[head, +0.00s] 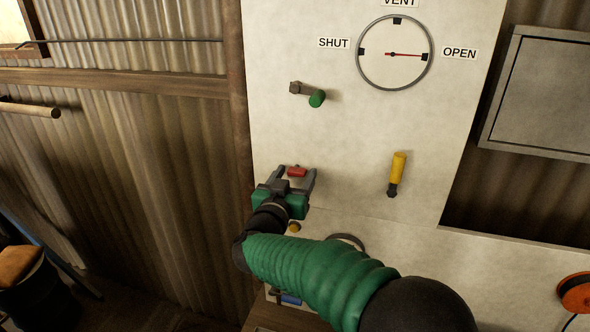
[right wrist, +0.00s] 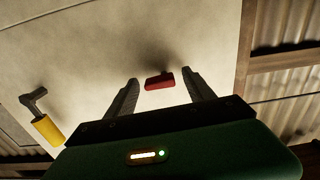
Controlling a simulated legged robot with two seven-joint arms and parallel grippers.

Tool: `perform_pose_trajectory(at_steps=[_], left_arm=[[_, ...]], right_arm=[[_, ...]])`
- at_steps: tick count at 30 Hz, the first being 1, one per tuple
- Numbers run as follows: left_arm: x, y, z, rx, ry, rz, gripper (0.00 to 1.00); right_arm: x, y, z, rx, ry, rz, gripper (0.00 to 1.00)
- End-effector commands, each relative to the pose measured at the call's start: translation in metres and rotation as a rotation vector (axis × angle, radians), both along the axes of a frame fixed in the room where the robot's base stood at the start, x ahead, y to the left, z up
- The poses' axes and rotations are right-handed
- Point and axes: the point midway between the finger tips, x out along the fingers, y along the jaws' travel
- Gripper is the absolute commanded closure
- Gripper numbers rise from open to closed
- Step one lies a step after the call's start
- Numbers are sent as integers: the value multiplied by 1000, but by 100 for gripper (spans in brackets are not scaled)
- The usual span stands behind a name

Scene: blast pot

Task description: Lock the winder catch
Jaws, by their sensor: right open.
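A small red catch (head: 297,171) sits on the pale wall panel (head: 345,200); I take it for the winder catch. My right gripper (head: 296,177) is open, with one finger on either side of the red catch in the head view. In the right wrist view the red catch (right wrist: 159,81) lies between the two dark fingertips (right wrist: 161,78), apart from both. Whether the fingers reach the catch in depth I cannot tell. My left gripper is not in view.
A green-handled crank (head: 317,98) is above the catch, and a yellow handle (head: 398,165) hangs to the right. The vent dial (head: 394,53) has its red needle at OPEN. A grey metal box (head: 540,90) is at the right. A yellow knob (head: 294,227) sits below my gripper.

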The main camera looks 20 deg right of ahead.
Motion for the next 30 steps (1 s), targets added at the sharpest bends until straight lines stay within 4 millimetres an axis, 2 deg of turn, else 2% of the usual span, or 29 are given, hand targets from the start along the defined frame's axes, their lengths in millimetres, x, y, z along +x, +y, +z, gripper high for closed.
perform_pose_trajectory(at_steps=[8,22,30], left_arm=[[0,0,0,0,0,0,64],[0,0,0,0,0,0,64],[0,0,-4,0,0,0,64]], right_arm=[[2,-1,-1,1,1,0,40],[2,-1,-1,1,1,1,100],[2,0,-2,57,-36,2,100]])
